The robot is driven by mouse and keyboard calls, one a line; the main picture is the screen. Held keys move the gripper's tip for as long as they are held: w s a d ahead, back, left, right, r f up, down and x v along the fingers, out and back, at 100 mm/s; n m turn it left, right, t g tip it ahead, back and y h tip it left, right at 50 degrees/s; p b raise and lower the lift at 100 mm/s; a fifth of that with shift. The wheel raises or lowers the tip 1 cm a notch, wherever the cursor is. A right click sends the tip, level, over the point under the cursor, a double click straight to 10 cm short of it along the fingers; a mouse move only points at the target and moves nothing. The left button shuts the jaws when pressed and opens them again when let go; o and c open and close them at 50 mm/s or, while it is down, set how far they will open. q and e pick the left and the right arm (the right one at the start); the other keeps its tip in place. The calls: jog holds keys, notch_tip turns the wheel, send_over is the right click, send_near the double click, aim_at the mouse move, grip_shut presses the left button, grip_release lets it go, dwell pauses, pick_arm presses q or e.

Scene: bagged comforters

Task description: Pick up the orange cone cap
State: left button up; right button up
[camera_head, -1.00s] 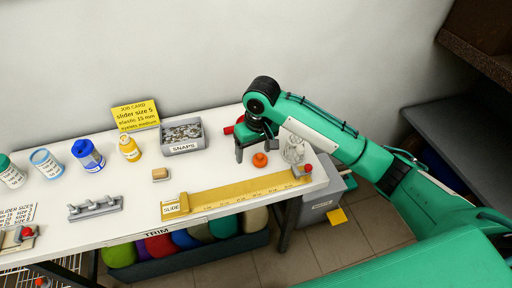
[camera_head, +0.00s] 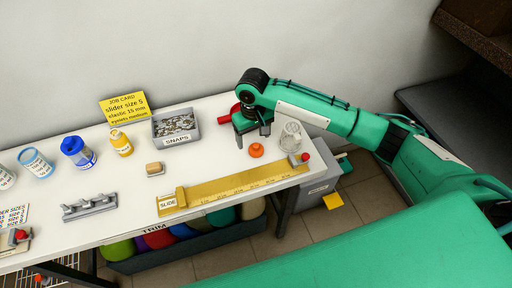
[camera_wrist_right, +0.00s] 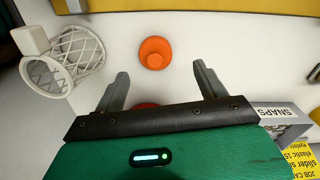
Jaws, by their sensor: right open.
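The orange cone cap (camera_head: 256,150) lies on the white table near its right end, behind the yellow ruler. In the right wrist view the cap (camera_wrist_right: 155,53) is seen from above, just beyond the fingertips and between their lines, touched by neither. My right gripper (camera_head: 253,140) is open and empty, pointing down just behind the cap. Its two fingers (camera_wrist_right: 158,82) stand wide apart in the wrist view. My left gripper is not in view.
A red object (camera_head: 224,120) lies behind my gripper. The grey SNAPS bin (camera_head: 175,127) is to the left. The yellow ruler (camera_head: 240,184) with a red knob runs along the front.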

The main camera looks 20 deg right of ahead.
aim_at(256, 145)
jog(key=f, duration=0.3)
jog(key=shift+s+d+f+p, duration=0.25)
jog(key=shift+d+f+p, duration=0.1)
jog(key=shift+f+p, duration=0.05)
jog(key=shift+f, duration=0.5)
jog(key=c, duration=1.1)
